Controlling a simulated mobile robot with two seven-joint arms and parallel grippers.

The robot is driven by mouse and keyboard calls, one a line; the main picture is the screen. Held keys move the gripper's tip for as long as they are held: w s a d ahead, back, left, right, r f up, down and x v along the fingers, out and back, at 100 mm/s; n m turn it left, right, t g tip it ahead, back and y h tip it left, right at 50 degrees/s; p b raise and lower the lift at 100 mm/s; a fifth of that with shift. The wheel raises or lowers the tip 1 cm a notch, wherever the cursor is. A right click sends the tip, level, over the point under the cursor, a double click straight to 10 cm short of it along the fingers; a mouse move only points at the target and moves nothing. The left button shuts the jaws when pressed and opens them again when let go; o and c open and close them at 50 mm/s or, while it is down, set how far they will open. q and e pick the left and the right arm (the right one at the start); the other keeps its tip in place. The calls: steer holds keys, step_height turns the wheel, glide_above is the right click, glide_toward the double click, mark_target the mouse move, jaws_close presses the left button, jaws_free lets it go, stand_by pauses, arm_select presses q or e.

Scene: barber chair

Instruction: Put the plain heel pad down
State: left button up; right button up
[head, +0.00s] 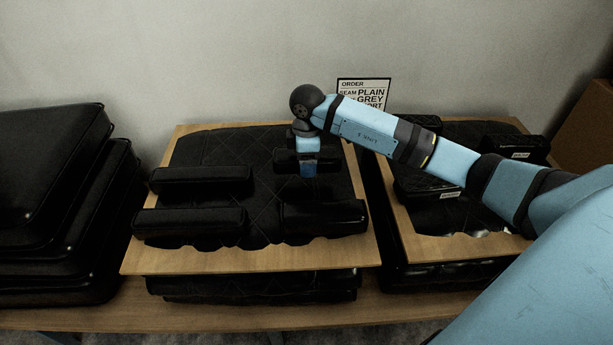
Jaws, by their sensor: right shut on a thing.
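My right gripper (308,170) points down over the back right of the left board and is shut on a black, padded bar, the heel pad (328,160). The gripper and wrist hide part of this pad. I cannot tell whether it touches the quilted black pad (265,205) beneath or hangs just above it. Three similar black bars lie on the quilted pad: one at back left (200,180), one at front left (190,221) and one at front right (324,217). My left gripper is not in view.
The quilted pad lies on a wooden board (250,262) over stacked black cushions. A second board (455,247) at right carries more black pieces, some with white labels, partly behind my arm. Black cushions (60,200) are piled at left. An order sign (365,92) stands behind, partly covered.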

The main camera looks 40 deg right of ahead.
mark_target(307, 182)
step_height(307, 182, down, 6)
steer(key=shift+r+b, duration=0.2)
steer(key=shift+b, duration=0.25)
steer(key=shift+f, duration=0.15)
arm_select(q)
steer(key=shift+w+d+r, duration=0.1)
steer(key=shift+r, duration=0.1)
arm_select(e)
steer(key=shift+f, duration=0.15)
steer(key=o, duration=1)
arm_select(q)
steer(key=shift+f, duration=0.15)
arm_select(e)
steer(key=shift+o, duration=0.2)
